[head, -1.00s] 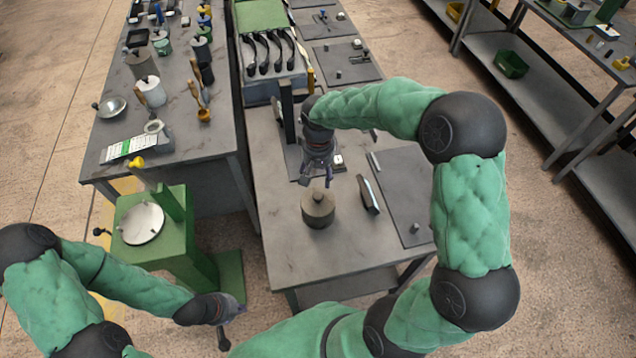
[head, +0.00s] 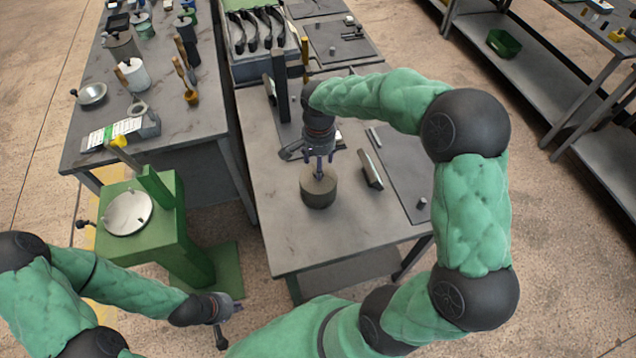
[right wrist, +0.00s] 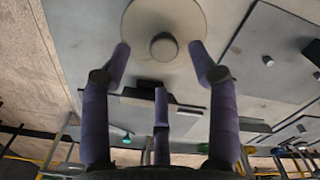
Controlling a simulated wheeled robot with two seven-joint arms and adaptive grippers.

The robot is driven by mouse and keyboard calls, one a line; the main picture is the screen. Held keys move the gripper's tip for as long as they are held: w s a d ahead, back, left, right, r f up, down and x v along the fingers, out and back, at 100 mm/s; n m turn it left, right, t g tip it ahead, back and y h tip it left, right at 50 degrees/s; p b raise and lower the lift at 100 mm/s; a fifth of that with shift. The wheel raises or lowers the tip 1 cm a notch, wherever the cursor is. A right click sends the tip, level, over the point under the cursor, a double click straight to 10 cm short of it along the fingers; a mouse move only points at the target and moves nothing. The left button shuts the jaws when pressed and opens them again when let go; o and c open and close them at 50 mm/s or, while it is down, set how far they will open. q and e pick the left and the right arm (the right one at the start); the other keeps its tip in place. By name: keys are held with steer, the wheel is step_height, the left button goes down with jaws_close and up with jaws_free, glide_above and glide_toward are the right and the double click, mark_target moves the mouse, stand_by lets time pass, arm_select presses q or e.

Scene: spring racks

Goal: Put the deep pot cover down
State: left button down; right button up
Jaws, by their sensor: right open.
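The deep pot cover (head: 318,188) is a dark grey-brown round piece with a knob on top. It sits upright on the near part of the grey table, and I cannot tell whether a pot is under it. My right gripper (head: 318,168) points down just above it, with its fingers near the knob. In the right wrist view the cover is a pale disc (right wrist: 190,22) with a round knob (right wrist: 163,46), and the fingers are spread, open and empty. My left gripper (head: 236,306) is low at the left, away from the cover; its fingers are too small to read.
A dark block (head: 370,168) lies right of the cover, near a grey mat (head: 405,180). A dark upright post (head: 281,85) stands behind. A green stand with a pale disc (head: 128,213) is at left. The table front (head: 330,240) is clear.

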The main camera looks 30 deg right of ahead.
mark_target(318, 183)
steer(key=shift+w+d+f+b, duration=0.1)
steer(key=shift+f+b, duration=0.2)
steer(key=shift+f, duration=1.15)
steer(key=shift+w+f+b, duration=0.1)
steer(key=shift+f+b, duration=0.2)
steer(key=shift+f, duration=1.1)
jaws_close()
